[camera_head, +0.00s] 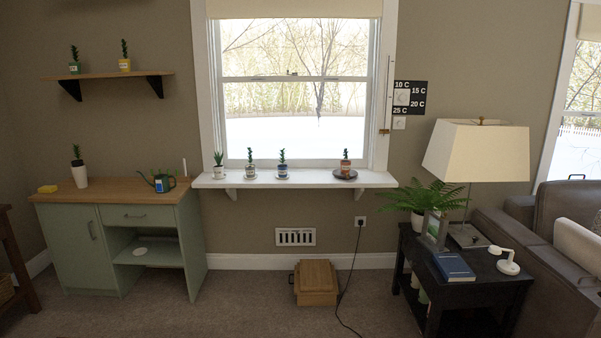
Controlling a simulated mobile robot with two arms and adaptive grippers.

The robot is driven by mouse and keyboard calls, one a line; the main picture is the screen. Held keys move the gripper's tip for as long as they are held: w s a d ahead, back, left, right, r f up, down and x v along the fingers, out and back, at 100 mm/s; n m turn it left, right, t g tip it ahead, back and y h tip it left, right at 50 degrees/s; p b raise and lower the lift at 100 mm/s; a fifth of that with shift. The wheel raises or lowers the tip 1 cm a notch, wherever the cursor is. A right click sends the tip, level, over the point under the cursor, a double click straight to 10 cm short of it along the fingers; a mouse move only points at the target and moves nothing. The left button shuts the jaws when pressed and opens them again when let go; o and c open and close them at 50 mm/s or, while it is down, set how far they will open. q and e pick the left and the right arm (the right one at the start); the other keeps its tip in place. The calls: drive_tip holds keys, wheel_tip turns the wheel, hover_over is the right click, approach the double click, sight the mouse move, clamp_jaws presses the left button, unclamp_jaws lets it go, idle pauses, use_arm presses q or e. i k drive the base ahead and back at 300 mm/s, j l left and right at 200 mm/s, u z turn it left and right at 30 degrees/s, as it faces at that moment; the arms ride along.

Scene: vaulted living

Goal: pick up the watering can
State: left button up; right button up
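A small dark green watering can (162,182) stands upright near the right end of the wooden top of the green cabinet (125,190), at the left. Its thin spout points up to the left, and a small blue and yellow patch shows on its side. A white plant pot (79,176) and a yellow sponge-like block (47,189) stand further left on the same top. Neither of my grippers is in view.
A white window sill (296,180) with several small potted plants is right of the cabinet. A wooden box (316,284) sits on the floor below it. A black side table (465,286) with a lamp stands at right. The carpet between is mostly clear, with a black cable.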

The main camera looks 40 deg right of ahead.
sight(162, 185)
drive_tip(key=i+z, duration=0.4)
drive_tip(key=i+j+z, duration=0.1)
drive_tip(key=i+z, duration=0.35)
drive_tip(key=i+j+z, duration=0.25)
drive_tip(key=i+z, duration=0.15)
drive_tip(key=i+j, duration=0.35)
drive_tip(key=i, duration=0.15)
drive_tip(key=i+j, duration=0.4)
drive_tip(key=i, duration=0.15)
drive_tip(key=l+z, duration=0.05)
